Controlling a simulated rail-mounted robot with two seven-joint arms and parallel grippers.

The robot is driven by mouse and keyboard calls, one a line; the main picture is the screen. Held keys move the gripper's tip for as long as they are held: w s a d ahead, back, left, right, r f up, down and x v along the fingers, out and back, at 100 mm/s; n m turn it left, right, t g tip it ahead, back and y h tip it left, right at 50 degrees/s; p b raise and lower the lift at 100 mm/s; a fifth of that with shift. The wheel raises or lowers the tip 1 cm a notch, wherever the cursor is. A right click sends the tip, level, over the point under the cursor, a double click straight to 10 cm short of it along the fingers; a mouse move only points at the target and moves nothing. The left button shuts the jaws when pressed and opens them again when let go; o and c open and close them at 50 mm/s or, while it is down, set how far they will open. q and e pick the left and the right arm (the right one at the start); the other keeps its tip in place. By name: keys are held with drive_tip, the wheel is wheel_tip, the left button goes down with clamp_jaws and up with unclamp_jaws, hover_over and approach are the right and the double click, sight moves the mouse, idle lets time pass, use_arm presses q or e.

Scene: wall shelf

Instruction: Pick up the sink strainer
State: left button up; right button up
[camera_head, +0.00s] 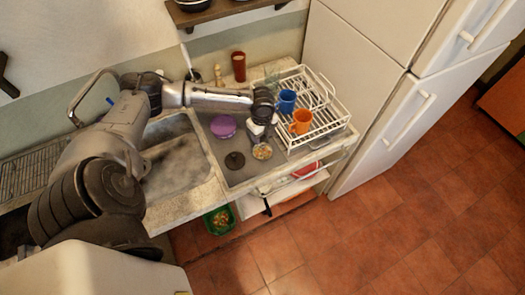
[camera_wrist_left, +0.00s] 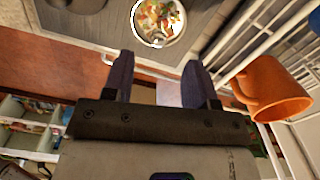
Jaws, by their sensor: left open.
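The sink strainer appears to be the small round dish with a pale rim and mixed food scraps (camera_head: 262,151). It rests in the grey basin beside the dish rack. It also shows at the top of the left wrist view (camera_wrist_left: 158,20), beyond the fingertips. My left gripper (camera_head: 258,136) hangs just above and behind it in the head view. In the left wrist view the gripper's fingers (camera_wrist_left: 158,66) are apart with nothing between them. I cannot tell the exact height gap. My right gripper is not in view.
A white dish rack (camera_head: 337,122) with a blue mug (camera_head: 287,101) and an orange mug (camera_head: 301,122) stands close on the right. A purple item (camera_head: 223,126) and a dark round piece (camera_head: 235,160) lie to the left. A green bin (camera_head: 218,220) sits below.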

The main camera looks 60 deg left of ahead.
sight(263, 145)
use_arm(q)
drive_tip(key=shift+d+f, duration=0.15)
drive_tip(key=shift+f, duration=1.95)
drive_tip(key=shift+d+f, duration=0.1)
drive_tip(key=shift+f, duration=2)
drive_tip(key=shift+c, duration=0.2)
clamp_jaws()
drive_tip(key=shift+r, duration=0.15)
